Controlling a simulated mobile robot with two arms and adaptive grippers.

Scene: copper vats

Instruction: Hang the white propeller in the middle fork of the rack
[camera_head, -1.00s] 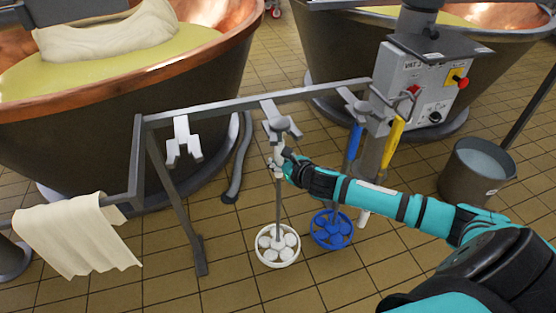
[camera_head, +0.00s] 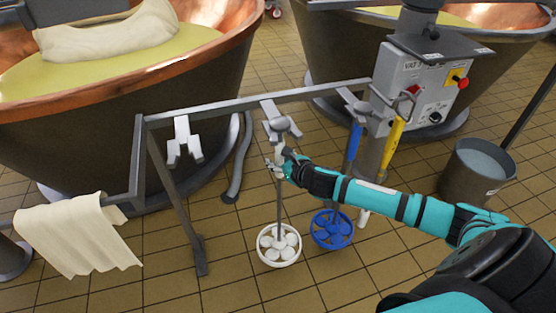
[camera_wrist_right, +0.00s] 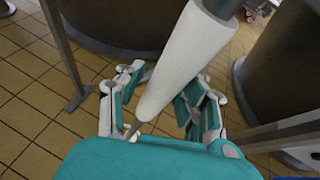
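The white propeller (camera_head: 279,245) hangs upright on its rod below the middle fork (camera_head: 271,110) of the rack. Its grey knob (camera_head: 281,124) shows at the fork's prongs, and its white handle fills the right wrist view (camera_wrist_right: 190,55). My right gripper (camera_head: 280,162) is at the lower end of the handle. In the right wrist view its fingers (camera_wrist_right: 160,95) are spread on either side of the handle, with gaps showing. The exact seating of the knob in the fork is hard to see. My left gripper is not in view.
A blue propeller (camera_head: 332,230) hangs from the right fork, close to the white one. The left fork (camera_head: 184,142) is empty. A cloth (camera_head: 75,238) hangs on the rail at left. A control box (camera_head: 420,85), a bucket (camera_head: 478,172) and copper vats surround the rack.

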